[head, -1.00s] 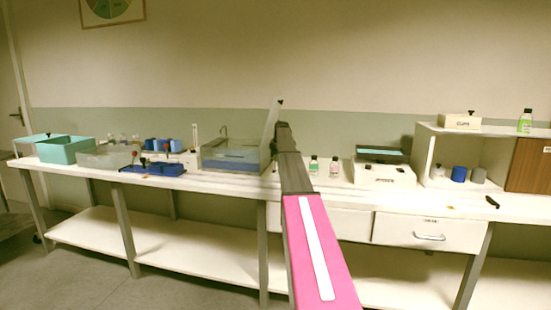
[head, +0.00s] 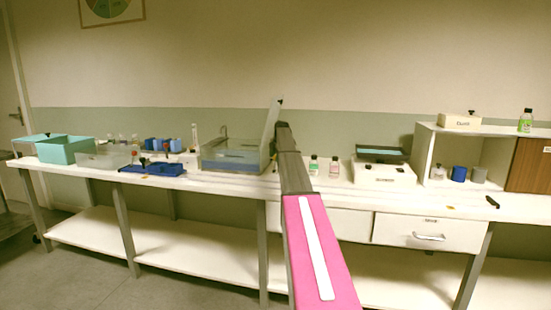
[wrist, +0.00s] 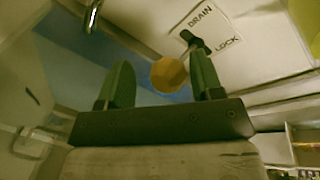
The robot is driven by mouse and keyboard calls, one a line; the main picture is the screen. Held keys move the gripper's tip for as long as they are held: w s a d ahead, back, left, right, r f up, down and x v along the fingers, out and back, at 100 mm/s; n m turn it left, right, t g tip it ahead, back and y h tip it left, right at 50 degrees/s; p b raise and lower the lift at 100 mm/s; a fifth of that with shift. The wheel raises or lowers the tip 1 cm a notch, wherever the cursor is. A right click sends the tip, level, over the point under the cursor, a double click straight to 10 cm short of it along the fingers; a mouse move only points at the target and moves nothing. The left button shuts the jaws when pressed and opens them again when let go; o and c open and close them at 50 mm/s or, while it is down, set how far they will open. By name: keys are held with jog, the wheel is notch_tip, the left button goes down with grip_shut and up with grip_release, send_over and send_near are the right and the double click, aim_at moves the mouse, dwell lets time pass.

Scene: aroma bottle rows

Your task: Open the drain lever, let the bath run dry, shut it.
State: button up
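My gripper (wrist: 162,80) is open in the wrist view, its two green fingers wide apart. The drain lever's yellow knob (wrist: 168,75) shows between the fingers, nearer the right one; I cannot tell whether it touches. Its dark pivot (wrist: 190,38) is beside a white label (wrist: 212,32) reading DRAIN and LOCK. In the head view the clear bath (head: 222,149) stands on the bench with bluish water (head: 232,164) in it and its lid (head: 271,120) raised. My arm hides the gripper and the lever there.
A blue rack (head: 153,168) and a teal box (head: 66,150) are at left. A spout (wrist: 92,16) shows in the wrist view.

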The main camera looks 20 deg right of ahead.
jog(key=v, duration=0.7)
jog(key=shift+r, duration=0.2)
jog(key=shift+s, duration=0.1)
